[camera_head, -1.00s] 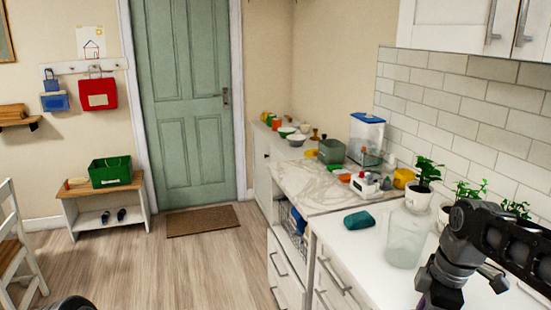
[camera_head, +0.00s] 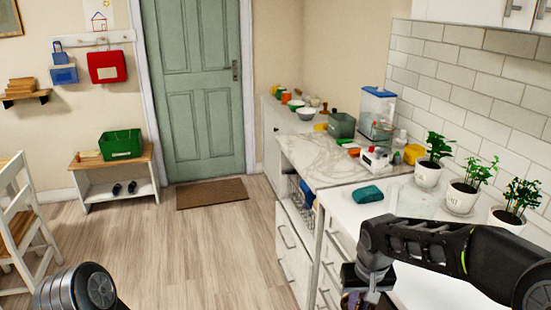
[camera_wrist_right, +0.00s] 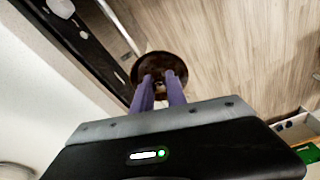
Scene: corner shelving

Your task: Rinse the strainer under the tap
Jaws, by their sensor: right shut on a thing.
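In the right wrist view, my right gripper (camera_wrist_right: 160,88) has its two purple fingers shut on a dark brown, round, bowl-like thing, which I take to be the strainer (camera_wrist_right: 172,60). The fingers cover part of it, and wood floor shows beyond. In the head view, my right gripper (camera_head: 364,299) is at the bottom edge, in front of the white counter, and mostly cut off; I cannot make out the strainer there. No tap or sink shows in either view. My left gripper is not in view.
The white counter (camera_head: 345,213) holds a teal sponge-like thing (camera_head: 367,194), a clear jug (camera_head: 408,200) partly behind my arm, and potted plants (camera_head: 428,172) along the wall. A marble top (camera_head: 315,155) with small items lies beyond.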

